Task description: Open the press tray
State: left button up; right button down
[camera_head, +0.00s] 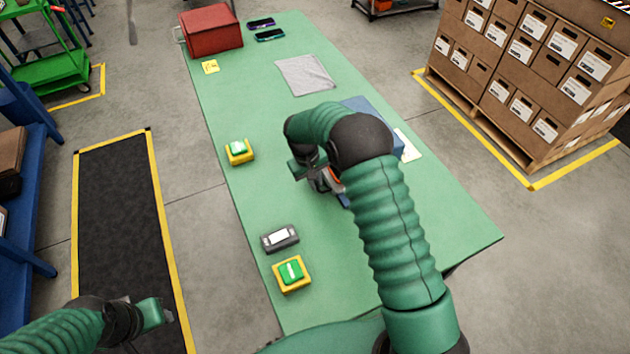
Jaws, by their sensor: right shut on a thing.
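A blue thing (361,106), which looks like the press or its tray, stands on the green table at the middle right. My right arm hides most of it. My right gripper (328,184) is at its near left side, shut on a part of it that my wrist largely hides. A small blue piece shows just below the fingers. How far the tray is out cannot be told. My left gripper (150,314) is at the lower left, over the floor beside the table, away from the press. Its jaw gap does not show clearly.
On the green table (235,90) are yellow boxes with green buttons (238,151) (291,273), a grey device (280,238), a grey cloth (305,75) and a red box (210,30). Stacked cartons (535,70) stand on a pallet at the right. The table's left middle is mostly clear.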

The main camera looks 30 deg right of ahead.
dwell(0.5)
jog(key=a, duration=1)
jog(key=w+a, duration=0.1)
jog(key=a, duration=0.5)
jog(key=shift+a+b, duration=0.1)
jog(key=shift+b, duration=0.25)
jog(key=c, duration=1.5)
grip_release()
jog(key=shift+s+r, duration=0.1)
jog(key=shift+r, duration=0.1)
jog(key=shift+a+r, duration=0.1)
jog(key=shift+r, duration=0.25)
jog(key=a+r, duration=0.1)
jog(key=r, duration=0.4)
jog(key=a+r, duration=0.1)
jog(key=r, duration=0.4)
jog(key=a+r+b, duration=0.1)
jog(key=r, duration=0.4)
jog(key=shift+r, duration=0.3)
jog(key=shift+d, duration=0.1)
